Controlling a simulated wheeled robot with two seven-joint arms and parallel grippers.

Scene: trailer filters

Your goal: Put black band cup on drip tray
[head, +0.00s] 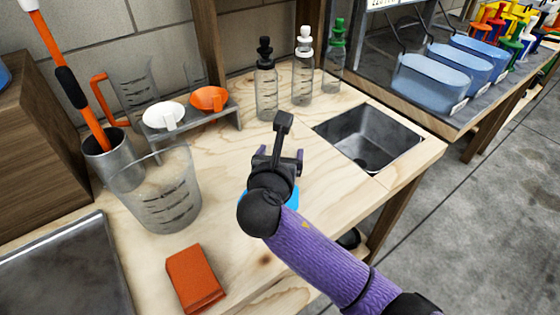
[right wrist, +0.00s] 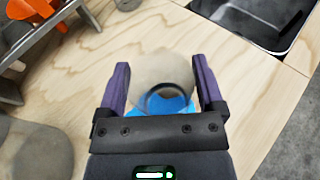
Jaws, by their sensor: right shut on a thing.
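My right gripper (head: 280,160) is over the middle of the wooden bench. In the right wrist view its two purple fingers (right wrist: 162,68) are shut on a clear, round cup (right wrist: 166,72) with a dark band showing as a ring. Something bright blue shows below the cup; whether it is part of the cup is unclear. In the head view my gripper and arm hide the cup. A flat grey metal tray (head: 62,268) with a raised rim, which looks like the drip tray, lies at the lower left, well apart from the gripper. My left gripper is not in view.
A large clear measuring jug (head: 165,195) and an orange block (head: 194,278) stand between my arm and the grey tray. A funnel rack (head: 190,125), several bottles (head: 303,75) and a sunken sink (head: 368,135) are farther back. Bare wood surrounds the gripper.

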